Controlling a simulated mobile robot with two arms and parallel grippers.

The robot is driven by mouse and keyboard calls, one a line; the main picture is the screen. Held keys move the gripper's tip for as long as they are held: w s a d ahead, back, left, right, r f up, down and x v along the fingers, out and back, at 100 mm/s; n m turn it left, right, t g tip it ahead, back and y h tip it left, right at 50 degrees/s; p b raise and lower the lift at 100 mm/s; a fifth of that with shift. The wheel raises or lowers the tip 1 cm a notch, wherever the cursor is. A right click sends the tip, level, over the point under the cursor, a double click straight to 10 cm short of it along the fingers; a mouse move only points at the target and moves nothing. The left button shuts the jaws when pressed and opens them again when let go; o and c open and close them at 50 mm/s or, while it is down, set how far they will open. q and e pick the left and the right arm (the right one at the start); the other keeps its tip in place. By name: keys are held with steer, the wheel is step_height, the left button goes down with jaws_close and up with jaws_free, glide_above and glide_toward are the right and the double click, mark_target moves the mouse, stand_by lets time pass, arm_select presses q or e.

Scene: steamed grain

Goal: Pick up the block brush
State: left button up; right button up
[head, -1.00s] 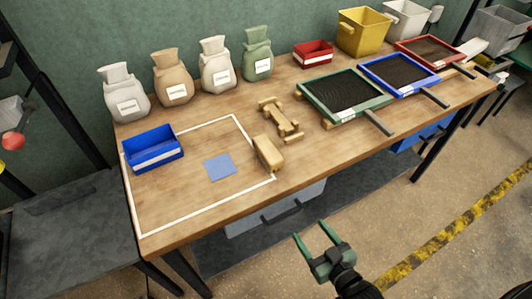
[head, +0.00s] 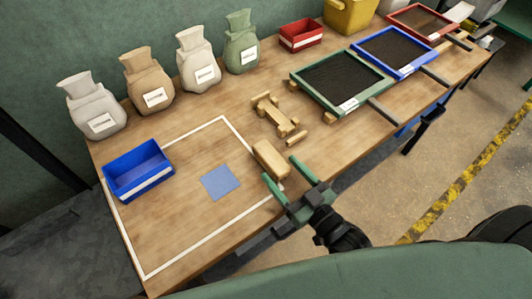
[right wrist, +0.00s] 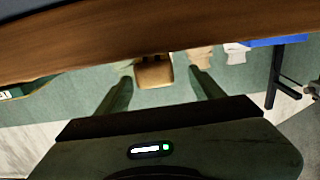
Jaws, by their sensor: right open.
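The block brush, a tan wooden block (head: 268,155), lies on the workbench (head: 210,232) at the right side of the white outlined area. My right gripper (head: 281,169) is open at the bench's front edge, its green fingertips pointing at the block's near end. In the right wrist view the tan block (right wrist: 154,72) shows in line with the gap between the two fingers (right wrist: 160,82). I cannot tell whether the fingers are around the block or just short of it. My left gripper is not in view.
A blue bin (head: 138,174) and a blue square (head: 220,181) lie inside the outline. A wooden stand (head: 277,115) sits behind the block. Framed sieves (head: 340,82) fill the bench to the right. Several sacks (head: 150,85) and a red bin (head: 300,36) line the back.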

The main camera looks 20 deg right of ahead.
mark_target(272, 157)
steer(key=shift+x, duration=0.8)
steer(key=x, duration=0.2)
steer(key=p+x, duration=0.1)
steer(key=shift+w+d+f, duration=0.1)
steer(key=shift+w+d, duration=0.05)
steer(key=shift+w, duration=0.3)
steer(key=shift+w+f, duration=0.1)
steer(key=shift+w, duration=0.1)
steer(key=shift+c, duration=0.9)
jaws_close()
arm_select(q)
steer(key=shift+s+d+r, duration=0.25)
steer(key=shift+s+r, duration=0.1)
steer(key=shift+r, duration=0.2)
